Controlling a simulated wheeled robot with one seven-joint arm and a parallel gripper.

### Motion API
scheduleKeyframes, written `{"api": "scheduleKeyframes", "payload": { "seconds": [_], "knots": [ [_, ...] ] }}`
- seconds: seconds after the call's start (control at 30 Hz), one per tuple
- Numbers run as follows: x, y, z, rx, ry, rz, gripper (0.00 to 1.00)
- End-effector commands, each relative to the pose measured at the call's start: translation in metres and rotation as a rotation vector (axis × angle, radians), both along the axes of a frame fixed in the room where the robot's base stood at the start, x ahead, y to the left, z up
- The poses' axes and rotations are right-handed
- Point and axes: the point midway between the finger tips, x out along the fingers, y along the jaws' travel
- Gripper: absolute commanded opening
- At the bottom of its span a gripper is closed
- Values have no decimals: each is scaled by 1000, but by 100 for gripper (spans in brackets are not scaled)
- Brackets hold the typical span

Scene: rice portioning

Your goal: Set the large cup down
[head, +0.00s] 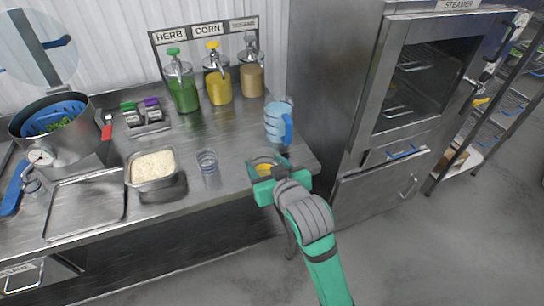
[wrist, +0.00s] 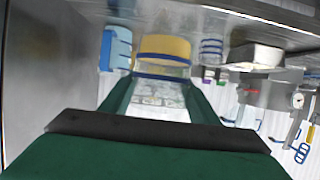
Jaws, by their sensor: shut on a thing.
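The large cup is clear with blue rings and yellow contents. It shows between the fingers of my gripper (head: 272,178) at the front right end of the steel counter in the head view, where the cup (head: 263,166) is partly hidden by the green fingers. In the wrist view, which is upside down, the cup (wrist: 163,50) stands between the two green fingers of my gripper (wrist: 160,82), yellow part toward the counter. My gripper is shut on it. The cup looks upright. Whether its base touches the counter (head: 230,185) I cannot tell.
A blue-handled jug (head: 275,124) stands just behind the cup. A small clear glass (head: 207,163) and a rice pan (head: 153,184) are to the left. Sauce dispensers (head: 217,88) line the back. The counter's right edge is close; the steamer (head: 405,90) stands beyond.

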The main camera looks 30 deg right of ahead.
Motion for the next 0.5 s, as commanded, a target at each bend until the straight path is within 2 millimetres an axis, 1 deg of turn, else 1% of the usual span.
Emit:
{"api": "scheduleKeyframes", "payload": {
  "seconds": [0.23,0.5],
  "knots": [
    [4,24,-32,8,0,15,26],
    [6,43,-64,7,-1,23,26]
  ]
}}
